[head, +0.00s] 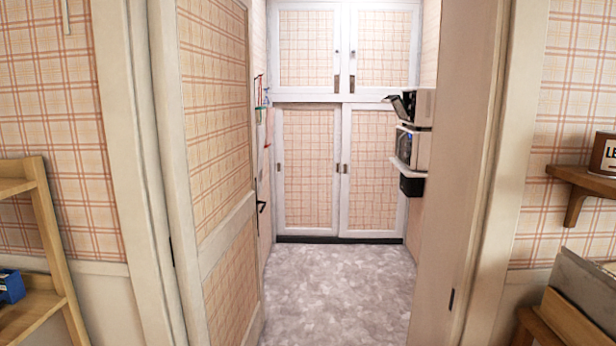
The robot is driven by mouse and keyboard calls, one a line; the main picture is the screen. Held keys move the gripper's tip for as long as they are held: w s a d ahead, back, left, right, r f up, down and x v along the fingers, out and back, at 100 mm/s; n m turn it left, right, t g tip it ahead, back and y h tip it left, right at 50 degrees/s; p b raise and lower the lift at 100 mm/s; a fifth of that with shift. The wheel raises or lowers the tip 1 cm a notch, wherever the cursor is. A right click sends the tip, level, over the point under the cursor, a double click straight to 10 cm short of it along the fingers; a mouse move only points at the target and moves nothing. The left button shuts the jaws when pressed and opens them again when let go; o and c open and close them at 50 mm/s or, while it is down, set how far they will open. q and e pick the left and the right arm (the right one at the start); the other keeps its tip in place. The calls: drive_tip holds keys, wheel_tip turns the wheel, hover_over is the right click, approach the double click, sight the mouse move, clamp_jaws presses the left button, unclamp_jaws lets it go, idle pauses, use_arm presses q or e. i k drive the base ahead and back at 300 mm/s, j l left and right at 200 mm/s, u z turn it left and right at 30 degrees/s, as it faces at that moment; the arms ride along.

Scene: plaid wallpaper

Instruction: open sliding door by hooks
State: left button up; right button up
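At the far end of the small room beyond the doorway is a lower closet front with two white-framed plaid panels, a left sliding door (308,165) and a right sliding door (374,190). They look closed side by side. A small dark pull (341,168) sits near where they meet, and another pull (280,170) is at the left panel's left edge. Small coloured items (262,90), possibly hooks with things hanging, are on the left wall; they are too small to tell apart. Neither of my grippers is in view.
A plaid hinged door (215,140) stands open inward on the left, with a dark handle (261,206). Upper cabinet doors (384,48) are shut. Appliances (412,145) jut from the right wall. The grey floor (335,285) is clear. Wooden shelves (55,250) flank the doorway.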

sight(307, 136)
drive_tip(key=i, duration=6.65)
drive_tip(key=l+z, duration=0.05)
drive_tip(key=l, duration=0.15)
